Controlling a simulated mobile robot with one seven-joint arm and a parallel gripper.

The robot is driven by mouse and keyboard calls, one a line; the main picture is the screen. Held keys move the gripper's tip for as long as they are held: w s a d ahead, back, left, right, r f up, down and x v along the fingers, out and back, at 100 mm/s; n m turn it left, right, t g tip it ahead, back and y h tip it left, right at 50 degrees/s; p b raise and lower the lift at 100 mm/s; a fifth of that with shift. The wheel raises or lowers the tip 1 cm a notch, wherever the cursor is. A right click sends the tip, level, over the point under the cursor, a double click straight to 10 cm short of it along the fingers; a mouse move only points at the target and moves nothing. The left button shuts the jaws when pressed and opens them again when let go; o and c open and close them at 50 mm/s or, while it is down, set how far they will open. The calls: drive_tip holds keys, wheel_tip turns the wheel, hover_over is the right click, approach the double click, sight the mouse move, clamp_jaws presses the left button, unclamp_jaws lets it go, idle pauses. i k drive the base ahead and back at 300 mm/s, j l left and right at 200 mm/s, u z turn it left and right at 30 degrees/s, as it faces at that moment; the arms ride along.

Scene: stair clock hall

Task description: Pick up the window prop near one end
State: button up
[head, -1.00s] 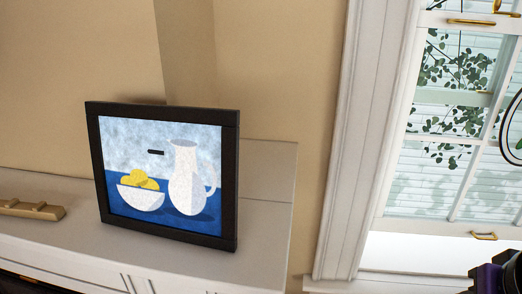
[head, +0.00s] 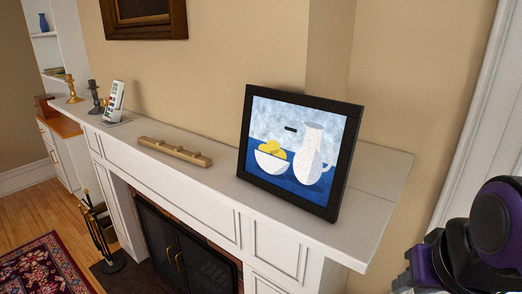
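A tan wooden bar with several raised notches (head: 174,151), which looks like the window prop, lies on the white mantel shelf (head: 222,182) in the head view. It lies lengthwise along the shelf, left of the framed picture and apart from it. Both its ends are in sight and free. Part of my purple and black arm shows at the lower right edge, well to the right of the bar. My gripper's fingers are not in sight.
A black-framed picture (head: 248,135) of a jug and bowl stands on the mantel. Two candlesticks and a small upright card (head: 115,99) stand at its far left. Below are a dark fireplace screen (head: 177,256), a fire-tool stand (head: 103,233) and a patterned rug (head: 43,268).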

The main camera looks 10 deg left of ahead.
sight(196, 158)
drive_tip(key=u, duration=1.3)
drive_tip(key=i+j+z, duration=0.1)
drive_tip(key=z, duration=0.25)
drive_tip(key=i+j+z, duration=0.1)
drive_tip(key=z, duration=0.3)
drive_tip(key=j+z, duration=0.35)
drive_tip(key=i+j+z, duration=0.2)
drive_tip(key=j, duration=0.15)
drive_tip(key=j+z, duration=0.15)
drive_tip(key=j, duration=0.15)
drive_tip(key=j+z, duration=0.15)
drive_tip(key=j, duration=0.7)
